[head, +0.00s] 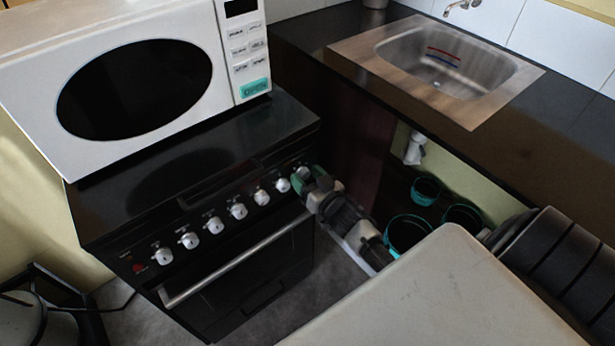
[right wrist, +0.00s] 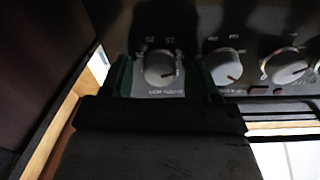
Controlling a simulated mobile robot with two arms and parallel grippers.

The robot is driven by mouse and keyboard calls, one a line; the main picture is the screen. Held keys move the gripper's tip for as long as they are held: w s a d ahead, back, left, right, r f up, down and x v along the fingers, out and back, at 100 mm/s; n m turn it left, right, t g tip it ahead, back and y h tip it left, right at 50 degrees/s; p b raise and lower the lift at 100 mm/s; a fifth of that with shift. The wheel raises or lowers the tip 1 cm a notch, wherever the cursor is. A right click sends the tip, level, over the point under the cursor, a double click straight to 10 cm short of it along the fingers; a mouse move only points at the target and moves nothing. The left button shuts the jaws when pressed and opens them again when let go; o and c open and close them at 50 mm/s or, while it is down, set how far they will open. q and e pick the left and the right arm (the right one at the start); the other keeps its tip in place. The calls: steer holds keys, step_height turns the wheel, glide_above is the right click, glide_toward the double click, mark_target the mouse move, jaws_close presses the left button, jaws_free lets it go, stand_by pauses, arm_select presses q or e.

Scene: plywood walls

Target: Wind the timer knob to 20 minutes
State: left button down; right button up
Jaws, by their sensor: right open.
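The timer knob (right wrist: 159,67) is a round light knob on a plate with printed numbers, among them what reads as 20 and 15. In the head view it is the rightmost knob (head: 302,171) on the black stove's front panel, partly covered by my right gripper (head: 299,182). In the right wrist view my right gripper (right wrist: 162,78) is open, with one green finger on each side of the timer knob. The fingers look apart from the knob; whether either touches it I cannot tell. The exact setting is too blurred to read. My left gripper is not in view.
More knobs (head: 238,211) line the stove panel above an oven handle (head: 240,262). A white microwave (head: 190,20) stands on the stove. A counter with a steel sink (head: 450,62) is at the right, with dark teal-rimmed pots (head: 406,232) below. Grey floor lies before the stove.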

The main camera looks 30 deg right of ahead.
steer(key=s, duration=1.1)
steer(key=shift+d, duration=0.2)
steer(key=shift+m+y, duration=0.7)
steer(key=shift+y, duration=0.1)
steer(key=w, duration=1)
steer(key=shift+w+a, duration=0.1)
steer(key=shift+w, duration=0.1)
steer(key=c, duration=0.9)
